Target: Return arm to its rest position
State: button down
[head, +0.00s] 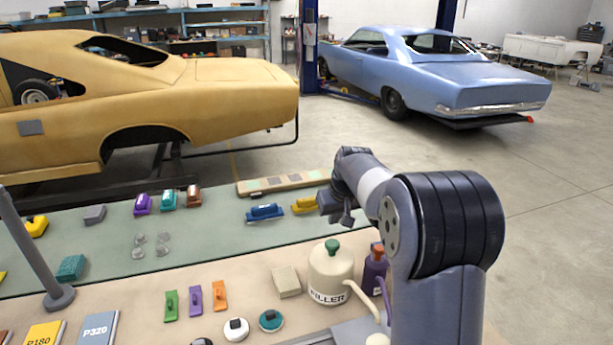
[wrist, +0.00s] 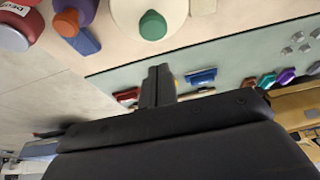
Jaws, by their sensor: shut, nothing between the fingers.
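My gripper (head: 338,208) is at the end of my arm, above the far side of the bench in the head view. In the wrist view its two fingers (wrist: 158,82) are together with nothing between them. A yellow block tool (head: 304,205) lies just left of the gripper in the head view, and a blue one (head: 265,212) lies further left. The blue one also shows beyond the fingers in the wrist view (wrist: 201,77). A red tool (wrist: 127,95) is on the other side of the fingers, hidden by my arm in the head view.
A white FILLER container (head: 331,270) with a green knob and a purple bottle (head: 375,270) stand close to my arm. Several small tools and pads lie across the bench. A grey post (head: 28,240) rises at left. A yellow car shell (head: 220,100) stands behind; a blue one (head: 450,80) stands further back.

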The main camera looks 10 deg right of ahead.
aim_at(331, 241)
jog(key=shift+f+b, duration=2.15)
jog(key=shift+f, duration=0.95)
jog(key=shift+r, duration=0.1)
